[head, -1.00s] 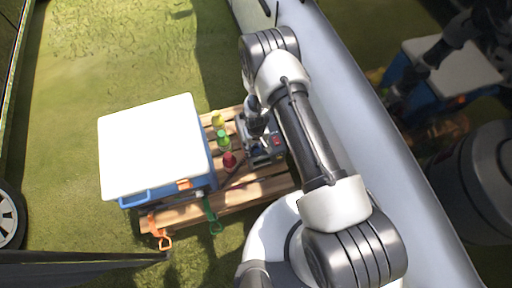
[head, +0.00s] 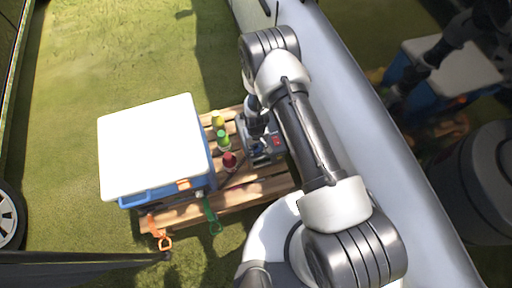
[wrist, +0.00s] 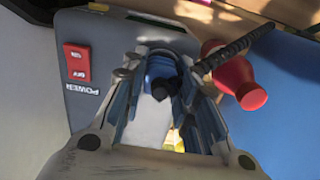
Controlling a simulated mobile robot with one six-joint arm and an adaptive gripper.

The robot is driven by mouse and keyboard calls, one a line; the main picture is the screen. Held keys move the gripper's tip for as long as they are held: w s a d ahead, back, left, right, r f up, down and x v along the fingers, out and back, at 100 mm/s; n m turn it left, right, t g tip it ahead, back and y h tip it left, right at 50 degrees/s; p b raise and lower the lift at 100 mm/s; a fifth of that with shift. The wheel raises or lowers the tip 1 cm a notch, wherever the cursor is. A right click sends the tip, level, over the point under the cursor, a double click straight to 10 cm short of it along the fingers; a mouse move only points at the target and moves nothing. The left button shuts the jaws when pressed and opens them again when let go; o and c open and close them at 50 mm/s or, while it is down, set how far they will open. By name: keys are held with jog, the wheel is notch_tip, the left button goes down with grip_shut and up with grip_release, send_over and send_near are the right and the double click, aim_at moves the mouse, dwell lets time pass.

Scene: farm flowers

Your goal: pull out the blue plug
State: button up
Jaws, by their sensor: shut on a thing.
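The blue plug (wrist: 160,68) shows in the wrist view between my gripper's fingers, with a dark cable end at its middle. My gripper (wrist: 165,90) is shut on it. The plug is over the grey power box (wrist: 95,35); whether it is seated in the box is hidden by the fingers. The box has a red power switch (wrist: 76,64), left of the plug. In the head view my gripper (head: 257,143) is down at the box, and the plug is too small to make out clearly.
A black cable (wrist: 242,46) runs right of the fingers, past a red bottle (wrist: 232,76). Green (head: 223,141) and yellow (head: 218,121) bottles stand left of the box on a wooden pallet (head: 255,190). A blue cooler with a white lid (head: 155,147) is further left.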

aim_at(256, 145)
grip_shut()
jog(key=shift+r, duration=0.1)
jog(key=shift+r+p, duration=1.85)
jog(key=shift+r, duration=1.1)
